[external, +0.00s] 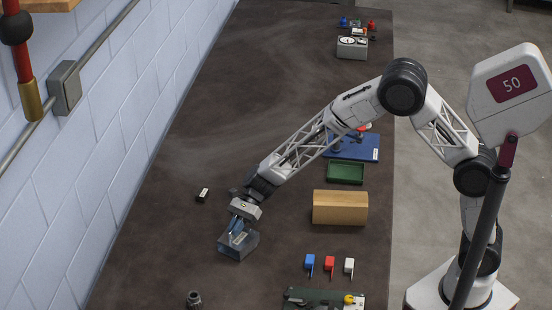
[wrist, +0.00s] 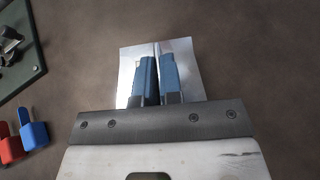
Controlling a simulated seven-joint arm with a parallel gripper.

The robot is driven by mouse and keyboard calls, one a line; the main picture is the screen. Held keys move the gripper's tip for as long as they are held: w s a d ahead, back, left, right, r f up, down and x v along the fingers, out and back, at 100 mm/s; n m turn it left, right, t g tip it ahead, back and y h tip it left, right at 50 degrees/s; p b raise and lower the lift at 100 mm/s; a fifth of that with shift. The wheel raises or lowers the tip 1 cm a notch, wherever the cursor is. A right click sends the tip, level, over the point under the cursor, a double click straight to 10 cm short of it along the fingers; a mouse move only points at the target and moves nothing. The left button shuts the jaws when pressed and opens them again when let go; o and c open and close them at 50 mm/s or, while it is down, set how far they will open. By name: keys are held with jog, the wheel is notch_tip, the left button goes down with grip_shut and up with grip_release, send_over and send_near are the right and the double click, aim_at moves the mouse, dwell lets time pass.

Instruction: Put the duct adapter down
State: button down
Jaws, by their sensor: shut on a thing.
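The duct adapter (external: 238,244) is a grey, box-like sheet-metal piece at the end of my arm, low over the dark table. I cannot tell whether it touches the table. My gripper (external: 237,228) is shut on it from above. In the wrist view, the blue fingertips of my gripper (wrist: 159,78) are close together on a thin upright metal wall of the duct adapter (wrist: 127,70). The fingers and gripper body hide part of the adapter.
A small black-and-white block (external: 202,195) lies behind left. A tan wooden block (external: 340,208) stands to the right. Blue (external: 310,263), red (external: 329,264) and white (external: 349,266) handled pieces lie front right. A dark knurled part (external: 194,299) stands at the front. Table around the adapter is clear.

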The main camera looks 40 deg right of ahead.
jog(key=shift+f, duration=0.2)
jog(key=c, duration=1.7)
grip_release()
jog(key=shift+f, duration=0.1)
jog(key=o, duration=0.4)
jog(key=shift+r, duration=0.2)
jog(key=v, duration=1.2)
jog(key=shift+d, duration=0.1)
